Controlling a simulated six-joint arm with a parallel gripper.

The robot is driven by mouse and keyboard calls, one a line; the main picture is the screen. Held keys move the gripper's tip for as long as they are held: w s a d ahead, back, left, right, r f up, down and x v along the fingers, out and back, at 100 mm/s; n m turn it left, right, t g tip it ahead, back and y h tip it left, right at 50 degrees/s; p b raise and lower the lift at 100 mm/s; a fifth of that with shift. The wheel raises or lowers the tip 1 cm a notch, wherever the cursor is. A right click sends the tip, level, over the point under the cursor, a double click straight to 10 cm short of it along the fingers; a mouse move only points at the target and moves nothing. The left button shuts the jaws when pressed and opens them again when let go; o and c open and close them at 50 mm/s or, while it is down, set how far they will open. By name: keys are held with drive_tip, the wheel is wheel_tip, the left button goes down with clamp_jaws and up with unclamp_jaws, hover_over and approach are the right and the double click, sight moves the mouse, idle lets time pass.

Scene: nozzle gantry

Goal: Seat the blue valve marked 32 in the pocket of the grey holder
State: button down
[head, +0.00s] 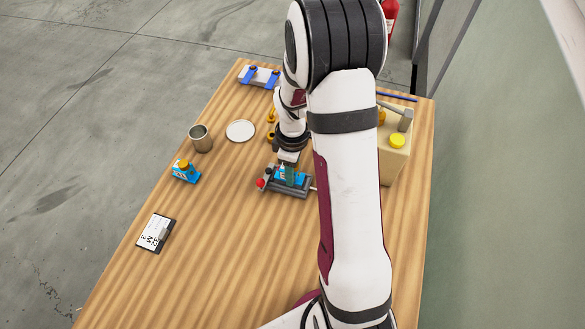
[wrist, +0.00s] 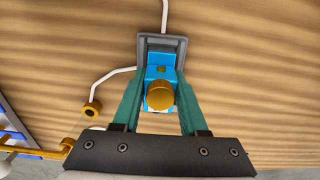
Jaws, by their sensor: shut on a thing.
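My gripper (head: 287,174) is shut on a blue valve with a round brass knob (wrist: 160,95). Its teal fingers (wrist: 162,76) clasp the valve's blue body (wrist: 159,62) from both sides. The grey holder (head: 293,191) lies below my gripper in the head view. In the wrist view the holder's grey rim (wrist: 146,42) frames the far end of the valve. I cannot tell how deep the valve sits in the pocket. I cannot read the number on either valve for sure.
A metal cup (head: 200,138), a white plate (head: 240,130) and a white card on a dark board (head: 156,233) lie to the left. A beige box (head: 394,160) stands to the right. White tubes (wrist: 112,76) run beside the holder.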

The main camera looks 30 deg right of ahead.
drive_tip(key=shift+f, duration=0.65)
drive_tip(key=shift+c, duration=1.8)
unclamp_jaws()
drive_tip(key=shift+r, duration=3.5)
